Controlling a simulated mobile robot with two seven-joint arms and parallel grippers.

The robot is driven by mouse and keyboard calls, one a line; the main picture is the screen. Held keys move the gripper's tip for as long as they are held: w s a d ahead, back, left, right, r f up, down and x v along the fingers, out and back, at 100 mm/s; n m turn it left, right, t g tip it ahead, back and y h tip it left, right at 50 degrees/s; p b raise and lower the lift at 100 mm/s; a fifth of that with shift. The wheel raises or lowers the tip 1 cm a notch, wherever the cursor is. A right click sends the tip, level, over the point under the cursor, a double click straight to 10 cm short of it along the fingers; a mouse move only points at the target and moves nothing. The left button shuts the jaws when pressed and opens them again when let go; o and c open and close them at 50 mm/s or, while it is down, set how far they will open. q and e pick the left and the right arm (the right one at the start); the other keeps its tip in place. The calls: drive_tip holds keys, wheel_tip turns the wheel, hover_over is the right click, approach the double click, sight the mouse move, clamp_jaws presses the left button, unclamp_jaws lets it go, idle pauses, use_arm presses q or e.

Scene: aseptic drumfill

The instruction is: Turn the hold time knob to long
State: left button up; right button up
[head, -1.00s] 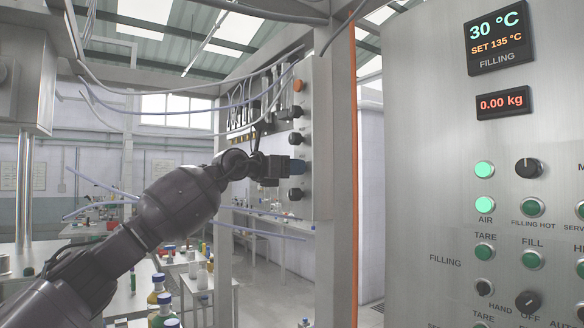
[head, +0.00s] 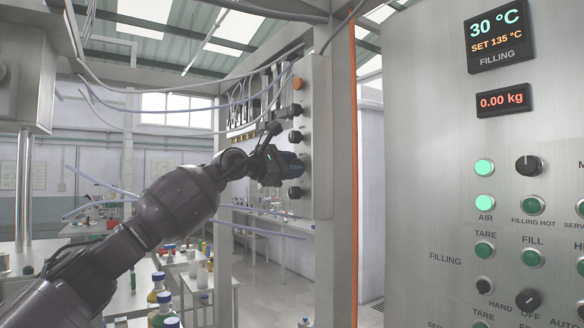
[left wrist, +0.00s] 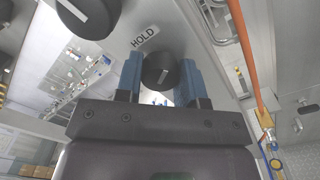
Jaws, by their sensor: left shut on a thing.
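My left gripper (head: 290,163) is at the side control panel (head: 320,140) in the head view. In the left wrist view its two blue fingers (left wrist: 160,66) stand on either side of a black round knob (left wrist: 157,76) and are shut on it. A HOLD label (left wrist: 145,37) is on the panel beside this knob. The knob's white pointer line is tilted slightly in the picture. In the head view the gripper hides this knob. My right gripper is not in view.
Other black knobs sit above (head: 296,137) and below (head: 295,193) the gripper on the same panel; one shows close by in the wrist view (left wrist: 88,14). An orange cable (head: 354,180) runs down the frame post. A large filling panel (head: 430,150) stands at the right.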

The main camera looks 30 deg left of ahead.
use_arm(q)
drive_tip(key=shift+m, duration=0.4)
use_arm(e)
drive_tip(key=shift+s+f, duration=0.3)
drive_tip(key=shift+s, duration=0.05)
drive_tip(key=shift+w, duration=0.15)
use_arm(q)
drive_tip(key=o, duration=0.9)
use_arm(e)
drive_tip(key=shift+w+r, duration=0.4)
use_arm(q)
drive_tip(key=shift+s, duration=0.1)
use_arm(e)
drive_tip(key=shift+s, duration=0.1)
